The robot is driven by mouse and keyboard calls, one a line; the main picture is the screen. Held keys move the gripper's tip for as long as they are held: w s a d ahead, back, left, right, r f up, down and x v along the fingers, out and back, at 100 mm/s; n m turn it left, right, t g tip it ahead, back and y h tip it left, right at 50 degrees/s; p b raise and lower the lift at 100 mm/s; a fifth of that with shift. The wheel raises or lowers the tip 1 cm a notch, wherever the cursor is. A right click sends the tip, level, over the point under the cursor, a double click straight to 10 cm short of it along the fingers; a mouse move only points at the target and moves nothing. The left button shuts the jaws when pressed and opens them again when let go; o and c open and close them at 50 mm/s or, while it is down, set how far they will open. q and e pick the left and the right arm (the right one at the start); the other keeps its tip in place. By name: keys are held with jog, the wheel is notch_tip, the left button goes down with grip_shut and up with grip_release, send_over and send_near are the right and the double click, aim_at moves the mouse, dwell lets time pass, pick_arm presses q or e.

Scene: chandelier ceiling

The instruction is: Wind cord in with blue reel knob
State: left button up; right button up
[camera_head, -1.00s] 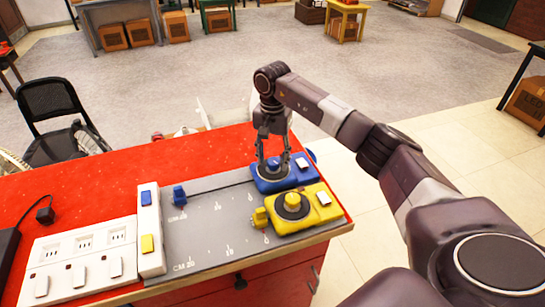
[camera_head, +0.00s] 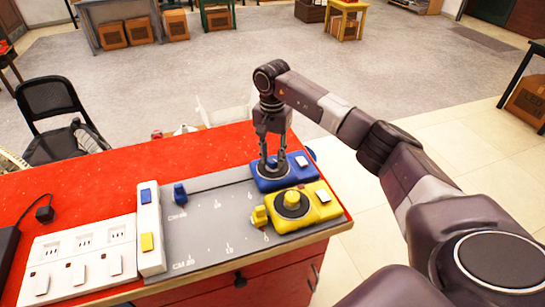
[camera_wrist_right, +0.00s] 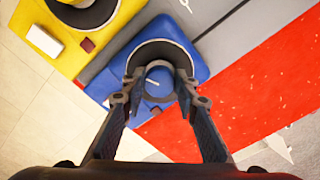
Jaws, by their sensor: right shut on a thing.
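The blue reel unit (camera_head: 295,178) sits at the far right corner of the grey board (camera_head: 205,235), with a white button (camera_head: 301,161) on its right part. My right gripper (camera_head: 272,164) points down over its dark disc. In the right wrist view its fingers (camera_wrist_right: 159,86) are shut on the round blue knob (camera_wrist_right: 158,74), one on each side. A blue cord-end piece (camera_head: 179,193) stands at the left end of the board's far lane. The cord itself is too fine to make out. My left gripper is not in view.
A yellow reel unit (camera_head: 316,207) stands close in front of the blue one, with its yellow end piece (camera_head: 260,215) beside it. A white switch strip (camera_head: 151,255) and socket panel (camera_head: 85,262) lie left. The red tabletop (camera_head: 130,170) behind is clear.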

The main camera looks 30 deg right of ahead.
jog(key=m, duration=0.4)
jog(key=shift+w+m, duration=0.15)
jog(key=shift+m, duration=0.25)
jog(key=m, duration=0.5)
jog(key=shift+w+b, duration=0.15)
jog(key=shift+b, duration=0.15)
jog(key=m, duration=0.5)
jog(key=shift+w+r+m, duration=0.1)
jog(key=shift+m, duration=0.3)
jog(key=m+p, duration=0.1)
jog(key=m, duration=0.4)
jog(key=shift+w+d, duration=0.1)
jog(key=shift+d, duration=0.05)
jog(key=m+p, duration=0.1)
jog(key=m, duration=0.5)
jog(key=shift+d+r, duration=0.1)
jog(key=shift+d, duration=0.05)
jog(key=m+p, duration=0.1)
jog(key=m, duration=0.3)
jog(key=shift+d, duration=0.1)
jog(key=m+p, duration=0.1)
jog(key=m, duration=0.4)
jog(key=shift+d+p, duration=0.1)
jog(key=shift+p, duration=0.3)
jog(key=m+p, duration=0.1)
jog(key=m, duration=0.4)
jog(key=shift+p, duration=0.4)
jog(key=shift+d, duration=0.1)
